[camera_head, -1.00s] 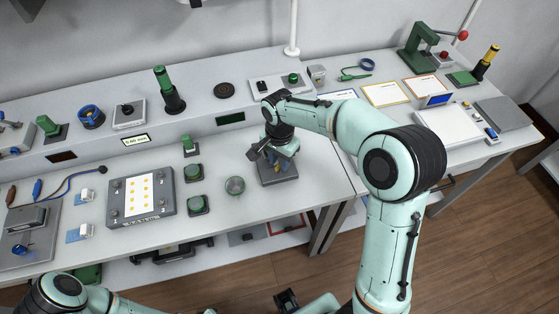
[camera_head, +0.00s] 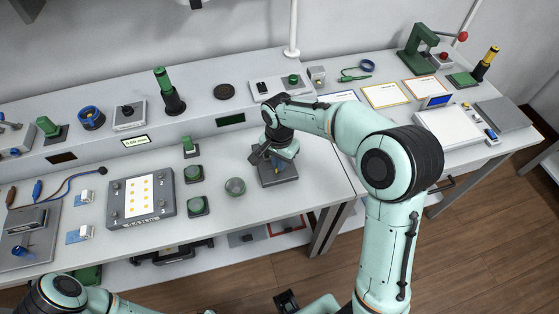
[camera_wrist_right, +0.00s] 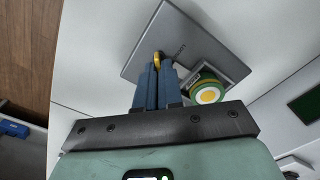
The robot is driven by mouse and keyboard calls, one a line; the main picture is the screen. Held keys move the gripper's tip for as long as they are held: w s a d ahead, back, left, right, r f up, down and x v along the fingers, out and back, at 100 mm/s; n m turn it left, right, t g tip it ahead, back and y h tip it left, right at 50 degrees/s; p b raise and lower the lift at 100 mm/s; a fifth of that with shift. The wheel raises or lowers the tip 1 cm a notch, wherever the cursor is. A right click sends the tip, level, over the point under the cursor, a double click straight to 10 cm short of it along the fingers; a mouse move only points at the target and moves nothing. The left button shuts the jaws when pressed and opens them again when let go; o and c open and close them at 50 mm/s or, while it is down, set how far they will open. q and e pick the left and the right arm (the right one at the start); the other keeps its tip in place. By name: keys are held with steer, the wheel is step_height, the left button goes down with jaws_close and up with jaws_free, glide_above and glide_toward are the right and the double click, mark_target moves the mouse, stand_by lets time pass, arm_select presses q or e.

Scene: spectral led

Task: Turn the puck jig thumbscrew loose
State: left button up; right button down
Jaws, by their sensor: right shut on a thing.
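The puck jig is a dark grey plate that shows in the head view (camera_head: 284,180) and in the right wrist view (camera_wrist_right: 140,62). A green puck (camera_wrist_right: 208,93) with a yellow and white round face sits in it. The gold-yellow thumbscrew (camera_wrist_right: 157,58) is mostly hidden behind my fingers. My right gripper (camera_wrist_right: 157,72) is shut on the thumbscrew with its blue fingers close together. In the head view my right gripper (camera_head: 277,158) is over the jig and hides part of it. My left arm shows at the lower left, but I do not make out its gripper.
A round, greyish-green dish (camera_head: 235,186) is left of the jig, near two green buttons (camera_head: 194,174). A panel with yellow dots (camera_head: 140,194) stands further left. The raised shelf behind holds a green-topped black post (camera_head: 170,92). The bench ends just right of the jig.

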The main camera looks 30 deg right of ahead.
steer(key=n, duration=0.5)
steer(key=shift+w+a+n+p, duration=0.1)
steer(key=shift+w+n+p, duration=0.05)
steer(key=shift+n+p, duration=0.25)
steer(key=n, duration=0.6)
steer(key=shift+a+p, duration=0.2)
steer(key=shift+p, duration=0.2)
steer(key=n, duration=0.4)
steer(key=shift+a+r, duration=0.1)
arm_select(q)
steer(key=shift+w+r+p, duration=0.2)
steer(key=shift+w+r, duration=0.3)
steer(key=shift+r, duration=0.3)
steer(key=shift+w+r+p, duration=0.2)
steer(key=shift+w+r, duration=0.3)
steer(key=shift+r, duration=0.25)
arm_select(e)
steer(key=shift+a+n, duration=0.1)
steer(key=shift+n, duration=1.8)
steer(key=c, duration=1.3)
jaws_free()
arm_select(q)
steer(key=shift+w+r+p, duration=0.75)
steer(key=shift+r, duration=0.2)
arm_select(e)
step_height(320, 180, up, 13)
steer(key=shift+r, duration=0.15)
